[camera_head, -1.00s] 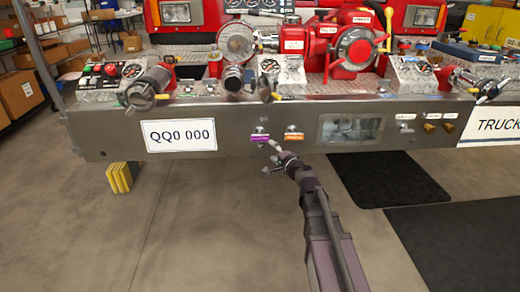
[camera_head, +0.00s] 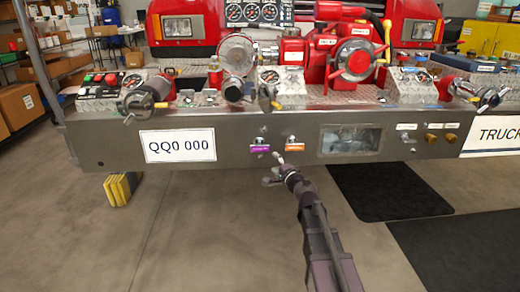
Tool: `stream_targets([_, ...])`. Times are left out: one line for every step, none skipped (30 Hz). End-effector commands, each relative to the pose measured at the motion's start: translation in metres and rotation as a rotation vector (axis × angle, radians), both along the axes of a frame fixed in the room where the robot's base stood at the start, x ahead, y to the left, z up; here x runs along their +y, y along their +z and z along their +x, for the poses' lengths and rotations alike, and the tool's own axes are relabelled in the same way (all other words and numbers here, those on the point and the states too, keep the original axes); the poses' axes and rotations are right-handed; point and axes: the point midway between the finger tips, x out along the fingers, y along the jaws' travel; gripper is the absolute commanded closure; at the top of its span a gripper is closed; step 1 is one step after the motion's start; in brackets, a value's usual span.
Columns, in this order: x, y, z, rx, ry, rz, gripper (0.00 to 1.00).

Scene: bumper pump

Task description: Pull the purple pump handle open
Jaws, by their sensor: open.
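The purple pump handle (camera_head: 260,148) is a small labelled pull with a metal knob just above it, on the front of the metal bumper (camera_head: 110,150). A similar orange-labelled handle (camera_head: 294,148) is close on its right. My gripper (camera_head: 273,169) is open and empty, just below and slightly right of the purple handle. One light fingertip points up towards the gap between the two handles. I see no contact with the purple handle, though the depth between them is hard to judge. How far the handle stands out cannot be told.
A plate reading QQ0 000 (camera_head: 178,145) is left of the handles, and a recessed window (camera_head: 351,139) is to the right. Valves and a red pump (camera_head: 352,60) stand on top of the bumper. Yellow blocks (camera_head: 121,188) sit below left. The floor in front is clear, with dark mats (camera_head: 385,189) at right.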

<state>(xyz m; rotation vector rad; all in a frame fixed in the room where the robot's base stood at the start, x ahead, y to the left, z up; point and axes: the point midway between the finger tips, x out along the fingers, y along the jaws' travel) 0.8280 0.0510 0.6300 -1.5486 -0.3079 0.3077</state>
Motion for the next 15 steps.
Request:
stream_targets([0.002, 0.000, 0.006, 0.000, 0.001, 0.000, 0.20])
stream_targets([0.003, 0.000, 0.009, 0.000, 0.001, 0.000, 0.20])
stream_targets([0.005, 0.000, 0.014, 0.000, 0.002, 0.000, 0.20])
stream_targets([0.007, 0.000, 0.017, 0.000, 0.002, 0.000, 0.20])
stream_targets([0.008, 0.000, 0.021, 0.000, 0.002, 0.000, 0.20])
stream_targets([0.010, 0.000, 0.026, 0.000, 0.002, 0.000, 0.20])
stream_targets([0.012, 0.000, 0.030, 0.000, 0.002, 0.000, 0.20])
stream_targets([0.013, 0.000, 0.034, 0.000, 0.002, 0.000, 0.20])
stream_targets([0.016, 0.000, 0.040, 0.000, 0.001, 0.000, 0.20])
stream_targets([0.017, 0.000, 0.044, 0.000, 0.001, 0.000, 0.20])
stream_targets([0.019, 0.000, 0.049, 0.000, 0.001, 0.000, 0.20])
stream_targets([0.021, 0.000, 0.055, 0.000, 0.001, 0.000, 0.20])
stream_targets([0.023, 0.000, 0.059, 0.000, 0.001, 0.000, 0.20])
stream_targets([0.025, 0.000, 0.063, 0.000, 0.002, 0.000, 0.20])
stream_targets([0.028, 0.000, 0.069, 0.000, 0.002, 0.000, 0.20])
